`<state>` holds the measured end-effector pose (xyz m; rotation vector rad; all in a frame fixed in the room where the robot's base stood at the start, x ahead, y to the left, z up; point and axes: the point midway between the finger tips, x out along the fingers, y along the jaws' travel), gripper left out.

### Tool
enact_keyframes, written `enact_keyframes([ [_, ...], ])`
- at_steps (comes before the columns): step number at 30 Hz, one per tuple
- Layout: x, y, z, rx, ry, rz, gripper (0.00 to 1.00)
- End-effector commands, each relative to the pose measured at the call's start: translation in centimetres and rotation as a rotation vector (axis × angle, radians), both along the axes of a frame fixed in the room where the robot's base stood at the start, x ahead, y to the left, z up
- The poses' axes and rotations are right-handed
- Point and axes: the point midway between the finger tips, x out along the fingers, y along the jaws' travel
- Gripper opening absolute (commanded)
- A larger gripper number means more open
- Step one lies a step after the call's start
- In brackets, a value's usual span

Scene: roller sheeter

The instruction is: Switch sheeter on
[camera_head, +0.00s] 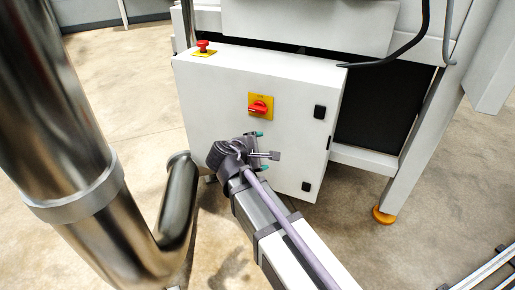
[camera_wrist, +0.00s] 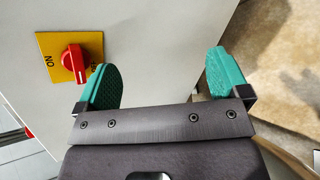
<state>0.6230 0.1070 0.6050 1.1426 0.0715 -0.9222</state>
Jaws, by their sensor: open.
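The sheeter's white control box (camera_head: 215,105) stands in front of my arm. On its front is a red rotary switch (camera_head: 259,107) on a yellow plate (camera_head: 253,97). In the wrist view the red switch (camera_wrist: 74,62) shows at the left, its plate (camera_wrist: 47,44) marked "ON". My gripper (camera_head: 262,150) is below the switch in the head view, with teal fingertips. In the wrist view my gripper (camera_wrist: 165,80) is open and empty, its left finger just right of the switch plate. The switch is outside the gap between the fingers. Whether a finger touches the box is unclear.
A red emergency button (camera_head: 203,45) on a yellow base sits on top of the box. A dark cable (camera_head: 400,55) hangs at the upper right. A machine leg with an orange foot (camera_head: 383,214) stands at the right.

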Motion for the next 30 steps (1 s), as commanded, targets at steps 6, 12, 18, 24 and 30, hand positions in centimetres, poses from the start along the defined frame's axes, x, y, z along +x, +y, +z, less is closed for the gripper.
enact_keyframes([
  [6, 5.4, 4.1, 5.5, -0.981, 0.136, 0.433, 0.94],
  [12, 5.6, 4.3, 5.8, -1.099, 0.210, 0.478, 0.94],
  [18, 7.7, 3.2, 5.7, -1.094, 0.210, 0.474, 0.94],
  [24, 12.0, 0.9, 5.7, -1.092, 0.210, 0.472, 0.94],
  [30, 14.7, -0.7, 5.7, -1.092, 0.209, 0.474, 0.94],
])
